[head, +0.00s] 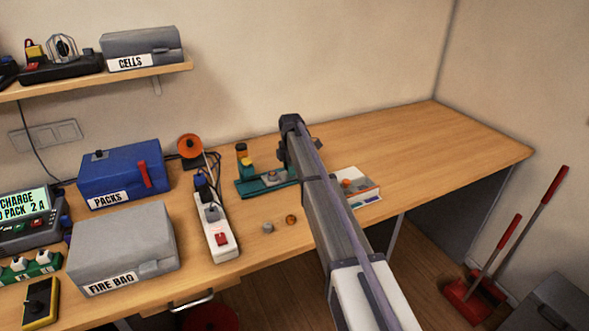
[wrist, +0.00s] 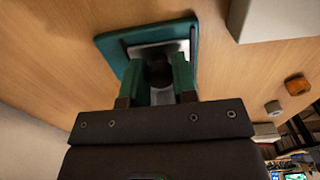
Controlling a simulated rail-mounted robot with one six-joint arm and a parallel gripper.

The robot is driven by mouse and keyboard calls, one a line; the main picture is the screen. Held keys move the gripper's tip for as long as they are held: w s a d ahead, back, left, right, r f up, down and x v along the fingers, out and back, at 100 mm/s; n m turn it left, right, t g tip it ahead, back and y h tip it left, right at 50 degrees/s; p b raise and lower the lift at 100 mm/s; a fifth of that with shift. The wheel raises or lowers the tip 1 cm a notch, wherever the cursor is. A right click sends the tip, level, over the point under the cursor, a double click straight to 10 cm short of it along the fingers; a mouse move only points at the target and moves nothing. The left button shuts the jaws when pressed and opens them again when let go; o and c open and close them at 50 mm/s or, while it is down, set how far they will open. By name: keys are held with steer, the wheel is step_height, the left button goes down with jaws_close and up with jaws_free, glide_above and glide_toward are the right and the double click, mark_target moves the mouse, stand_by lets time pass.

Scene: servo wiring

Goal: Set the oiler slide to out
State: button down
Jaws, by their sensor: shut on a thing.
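In the head view my arm hides part of the oiler's right end and the fingertips. I cannot read any out or in marking.
A white power strip (head: 217,232) stands left of the oiler. A small grey piece (head: 267,227) and an orange-brown piece (head: 291,219) lie in front. The bench's right side is clear.

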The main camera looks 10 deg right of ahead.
steer(key=c, duration=0.9)
jaws_free()
steer(key=shift+d, duration=0.3)
steer(key=shift+a, duration=0.1)
steer(key=shift+r, duration=0.1)
step_height(320, 180, up, 11)
steer(key=p, duration=1.1)
steer(key=shift+f, duration=0.2)
steer(key=s+m, duration=2.1)
steer(key=s, duration=2.1)
steer(key=shift+d, duration=0.35)
